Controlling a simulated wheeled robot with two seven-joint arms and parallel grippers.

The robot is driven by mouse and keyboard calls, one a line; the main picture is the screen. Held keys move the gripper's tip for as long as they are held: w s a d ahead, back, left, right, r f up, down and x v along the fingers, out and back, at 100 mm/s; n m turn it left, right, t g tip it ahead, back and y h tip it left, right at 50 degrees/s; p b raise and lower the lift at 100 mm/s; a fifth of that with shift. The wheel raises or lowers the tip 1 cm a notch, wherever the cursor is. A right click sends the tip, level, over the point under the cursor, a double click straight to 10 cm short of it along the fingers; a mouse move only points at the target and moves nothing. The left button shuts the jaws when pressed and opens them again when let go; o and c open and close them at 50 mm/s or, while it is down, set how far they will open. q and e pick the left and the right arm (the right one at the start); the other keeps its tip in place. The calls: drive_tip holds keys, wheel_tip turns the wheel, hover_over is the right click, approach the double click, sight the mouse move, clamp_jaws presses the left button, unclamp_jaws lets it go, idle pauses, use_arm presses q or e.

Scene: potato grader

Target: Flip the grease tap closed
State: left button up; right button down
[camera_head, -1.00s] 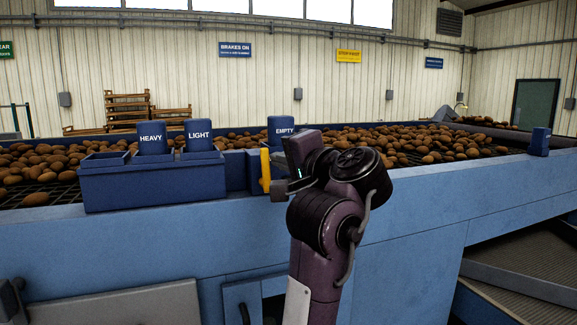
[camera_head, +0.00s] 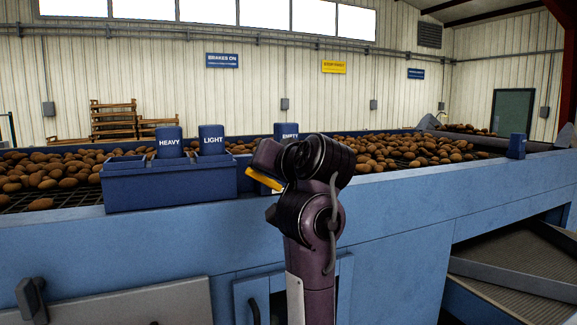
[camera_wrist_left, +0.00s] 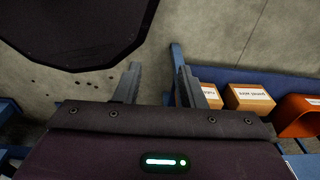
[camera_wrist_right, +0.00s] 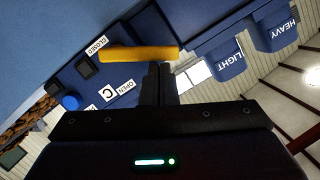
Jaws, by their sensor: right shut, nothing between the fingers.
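The yellow tap lever (camera_head: 265,180) is tilted in the head view, on the blue machine front below the EMPTY sign. In the right wrist view the lever (camera_wrist_right: 140,54) lies across the picture, with one end beside the CLOSED label (camera_wrist_right: 97,47). The OPEN label (camera_wrist_right: 122,88) is on the near side of it. In the head view my right wrist hides the fingers. My left gripper (camera_wrist_left: 157,82) is open and empty, away from the lever.
Blue bins with the HEAVY (camera_head: 170,142) and LIGHT (camera_head: 212,140) signs stand left of the lever. Potatoes (camera_head: 400,150) lie on the grader behind. A blue knob (camera_wrist_right: 70,102) sits near the OPEN label. Cardboard boxes (camera_wrist_left: 248,97) and an orange bin (camera_wrist_left: 298,116) are below my left gripper.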

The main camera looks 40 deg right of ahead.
drive_tip(key=n, duration=0.1)
drive_tip(key=a+f+n+h, duration=0.1)
drive_tip(key=shift+w+f+n, duration=0.1)
drive_tip(key=shift+w+n, duration=0.1)
drive_tip(key=shift+n, duration=0.1)
use_arm(q)
drive_tip(key=shift+d, duration=0.6)
use_arm(e)
drive_tip(key=shift+a+f+n+g, duration=0.15)
drive_tip(key=shift+f+n+g, duration=0.05)
drive_tip(key=shift+n+g, duration=0.1)
use_arm(q)
drive_tip(key=shift+a, duration=0.15)
